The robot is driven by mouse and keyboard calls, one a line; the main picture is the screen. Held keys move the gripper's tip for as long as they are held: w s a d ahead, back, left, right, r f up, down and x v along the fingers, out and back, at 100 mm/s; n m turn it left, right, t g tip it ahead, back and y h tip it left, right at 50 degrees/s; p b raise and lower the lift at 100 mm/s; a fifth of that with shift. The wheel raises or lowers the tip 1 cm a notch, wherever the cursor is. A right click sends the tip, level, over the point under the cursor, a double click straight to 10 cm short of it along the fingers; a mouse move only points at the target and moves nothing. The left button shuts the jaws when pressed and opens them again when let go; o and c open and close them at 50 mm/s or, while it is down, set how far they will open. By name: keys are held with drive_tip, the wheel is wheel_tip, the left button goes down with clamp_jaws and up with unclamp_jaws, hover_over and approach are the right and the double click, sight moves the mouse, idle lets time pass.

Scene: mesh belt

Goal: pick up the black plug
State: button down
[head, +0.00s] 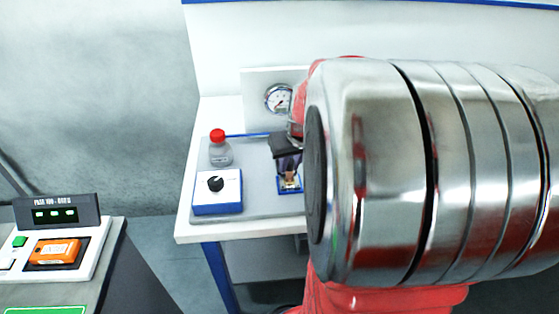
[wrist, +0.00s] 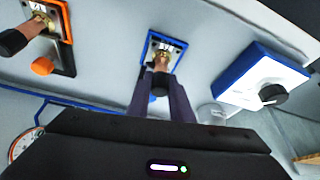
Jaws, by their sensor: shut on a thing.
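The black plug (wrist: 159,84) is between the two fingers of my gripper (wrist: 160,90) in the wrist view, and the jaws are shut on it. It is at a brass fitting (wrist: 162,57) on a blue-edged plate (wrist: 149,50). I cannot tell how far the plug is in the fitting. In the head view my gripper (head: 289,166) points down at the same blue-edged plate (head: 290,188); the plug itself is not clear there, and my arm covers the area to the right.
A blue and white box with a black knob (head: 217,192) and a red-capped bottle (head: 220,148) stand left of my gripper. In the wrist view another black plug (wrist: 12,42) and an orange piece (wrist: 42,66) are at the left. A gauge (head: 278,98) is behind.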

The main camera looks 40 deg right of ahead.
wheel_tip(320, 180, up, 10)
idle(0.8)
idle(0.5)
